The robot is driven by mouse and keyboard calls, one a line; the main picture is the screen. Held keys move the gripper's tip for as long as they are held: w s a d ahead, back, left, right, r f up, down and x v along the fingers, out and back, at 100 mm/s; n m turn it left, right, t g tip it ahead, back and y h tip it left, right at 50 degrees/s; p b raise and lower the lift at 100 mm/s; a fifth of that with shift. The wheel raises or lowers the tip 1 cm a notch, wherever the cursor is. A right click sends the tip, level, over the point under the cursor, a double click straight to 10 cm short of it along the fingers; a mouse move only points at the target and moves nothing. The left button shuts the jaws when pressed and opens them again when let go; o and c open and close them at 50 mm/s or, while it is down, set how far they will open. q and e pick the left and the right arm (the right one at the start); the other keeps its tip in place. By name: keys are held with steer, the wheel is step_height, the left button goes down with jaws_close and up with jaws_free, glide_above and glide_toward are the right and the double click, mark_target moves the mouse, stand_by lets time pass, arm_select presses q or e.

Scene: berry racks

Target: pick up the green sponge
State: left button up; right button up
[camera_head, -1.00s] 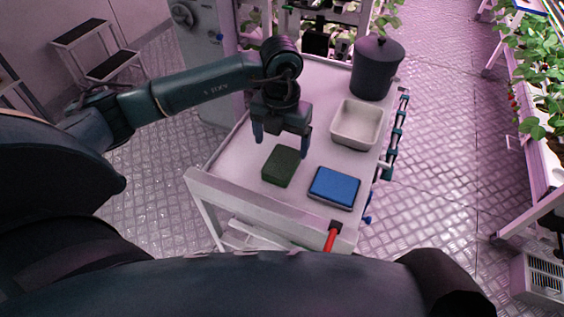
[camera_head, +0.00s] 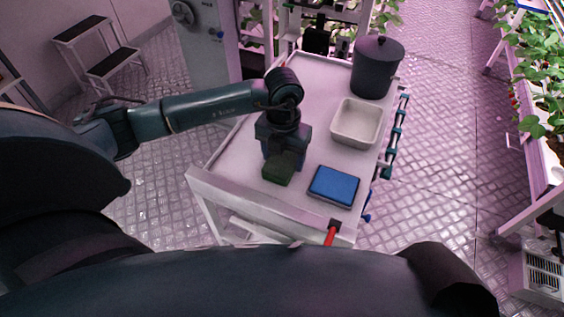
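The green sponge (camera_head: 278,176) lies on the top of the white cart (camera_head: 229,160), near its front edge. My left gripper (camera_head: 283,158) points down right over the sponge, with its fingers at the sponge's sides and hiding its far part. Whether the fingers press on the sponge or stand a little apart from it cannot be told. The sponge looks to be still at cart-top level. My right gripper is not in view.
A blue sponge-like block (camera_head: 334,185) lies just right of the green sponge. A pale tray (camera_head: 357,122) and a dark lidded pot (camera_head: 377,68) stand farther back. A red handle (camera_head: 331,236) hangs at the front edge. The cart top's left side is clear.

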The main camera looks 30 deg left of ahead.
mark_target(283, 158)
arm_select(q)
steer(key=c, duration=0.6)
steer(key=shift+r, duration=0.1)
step_height(283, 158, up, 10)
steer(key=shift+f+b, duration=0.1)
steer(key=shift+b, duration=0.35)
